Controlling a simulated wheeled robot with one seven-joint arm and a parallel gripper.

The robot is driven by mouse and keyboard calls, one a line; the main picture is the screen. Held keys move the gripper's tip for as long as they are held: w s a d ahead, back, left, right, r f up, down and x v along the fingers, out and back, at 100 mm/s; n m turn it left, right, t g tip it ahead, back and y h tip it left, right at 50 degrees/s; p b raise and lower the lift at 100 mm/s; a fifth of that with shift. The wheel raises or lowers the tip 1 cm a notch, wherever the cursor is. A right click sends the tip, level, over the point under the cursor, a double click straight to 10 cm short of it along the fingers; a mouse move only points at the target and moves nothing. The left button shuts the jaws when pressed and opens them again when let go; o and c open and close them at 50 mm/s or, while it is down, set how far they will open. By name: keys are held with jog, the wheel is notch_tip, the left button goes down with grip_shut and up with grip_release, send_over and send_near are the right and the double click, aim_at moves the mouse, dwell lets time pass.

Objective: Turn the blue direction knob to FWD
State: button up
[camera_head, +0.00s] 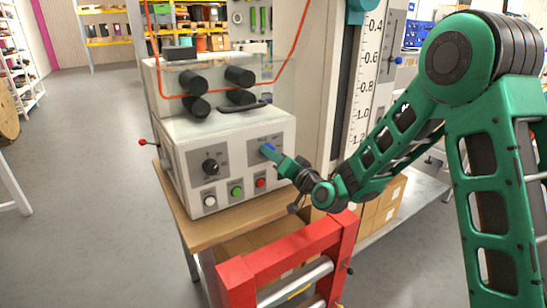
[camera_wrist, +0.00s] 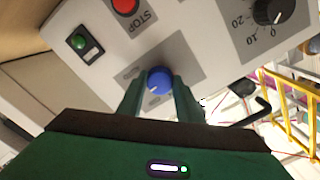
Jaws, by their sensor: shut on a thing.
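The blue direction knob (camera_head: 267,148) is on a grey plate at the upper right of the machine's front panel. My gripper (camera_head: 272,153) reaches it from the right. In the wrist view the blue knob (camera_wrist: 159,79) sits between the two green fingertips of my gripper (camera_wrist: 159,86), which are shut on its sides. A pale pointer mark shows at the knob's lower left in that view. Small labels lie beside the knob, but they are too small to read, so I cannot tell which one the pointer faces.
The panel also bears a black dial (camera_head: 210,167), a white button (camera_head: 210,201), a green button (camera_head: 237,191) and a red STOP button (camera_wrist: 124,5). A red frame (camera_head: 290,248) stands close below my arm. A tall scale (camera_head: 366,80) rises behind the machine. Grey floor is free at left.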

jog(key=shift+w+d, duration=0.2)
jog(key=shift+d, duration=0.1)
jog(key=o, duration=1)
jog(key=shift+a, duration=0.1)
jog(key=shift+s, duration=0.15)
jog(key=v, duration=1)
jog(key=shift+s+d, duration=0.15)
jog(key=shift+d, duration=0.15)
